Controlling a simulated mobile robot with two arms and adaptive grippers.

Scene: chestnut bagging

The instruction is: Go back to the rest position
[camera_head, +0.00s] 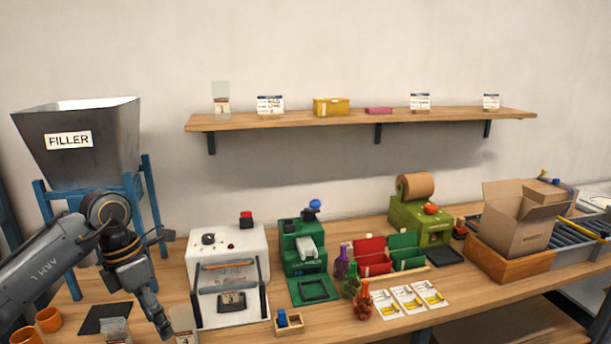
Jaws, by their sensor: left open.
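My left arm comes in from the left, and its gripper (160,322) points down over the front left of the bench. I see the gripper nearly edge-on, its jaws open, with no object visible in it. It hangs in front of and below the grey hopper marked FILLER (84,165). It is left of the white sealing machine (258,240). A small clear bag with a label (184,322) stands close to the fingertips; I cannot tell if they touch. My right gripper is not in view.
Orange cups (48,320) and a dark pad (104,317) lie on the wooden bench (350,325) near my left gripper. Green machines (302,248), small bottles (362,300) and an open cardboard box (515,222) stand to the right. A wall shelf (290,120) holds labelled items.

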